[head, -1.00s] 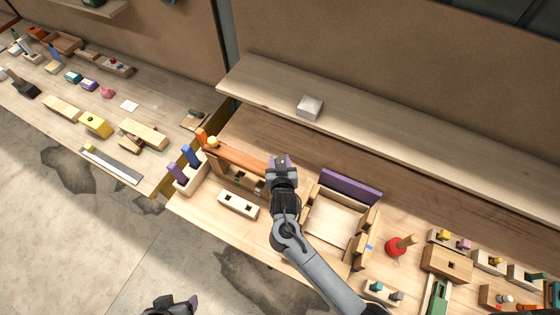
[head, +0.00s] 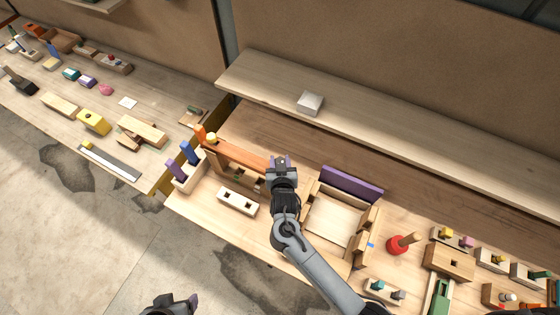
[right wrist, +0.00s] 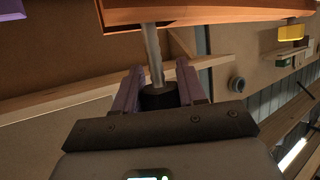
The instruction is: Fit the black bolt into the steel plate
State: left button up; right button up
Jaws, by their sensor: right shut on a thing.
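My right gripper (head: 281,161) is at the right end of the orange beam (head: 238,154) on the near table. In the right wrist view its purple fingers (right wrist: 157,78) are shut on the black bolt head (right wrist: 158,98). A grey metal shank (right wrist: 152,52) runs from the head to the orange beam's edge; whether its tip enters the beam is hidden. The bolt cannot be made out in the head view. No part is clearly the steel plate. My left gripper (head: 175,303) is at the bottom edge, cut off, away from the table.
A red peg piece (head: 398,245) and several blocks are further right. A shelf (head: 400,130) runs behind.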

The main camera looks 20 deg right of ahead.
jog(key=shift+f+b, duration=0.7)
jog(key=shift+f, duration=0.4)
jog(key=shift+f, duration=0.45)
jog(key=shift+r, duration=0.15)
jog(key=shift+r+p, duration=1.65)
jog(key=shift+r, duration=0.2)
jog(key=shift+r+p, duration=0.9)
jog(key=shift+r, duration=0.05)
